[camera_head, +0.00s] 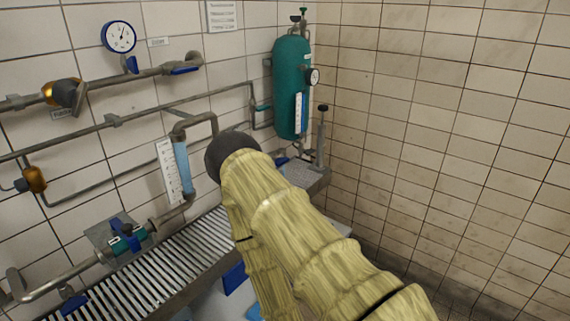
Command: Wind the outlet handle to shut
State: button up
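Several valve handles show on the pipes at the left, and I cannot tell which is the outlet handle, as the labels are too small to read. A brass valve with a dark handle (69,95) sits on the upper pipe. A teal valve with blue parts (127,241) sits on the lower pipe above the grating. A blue handle (73,303) is at the lower left edge. My arm in its yellow sleeve fills the lower middle, bent at a dark joint. My gripper is not in view.
A slatted grating (165,262) runs along the wall. A round gauge (119,37) is at upper left. A sight tube with a scale (181,168) stands left of my arm. A green tank (291,88) is in the corner. The right tiled wall is bare.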

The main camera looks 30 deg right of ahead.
aim_at(279, 162)
jog(key=u, duration=1.95)
jog(key=k, duration=1.05)
jog(key=z, duration=2.05)
jog(key=i, duration=0.5)
jog(key=u, duration=0.05)
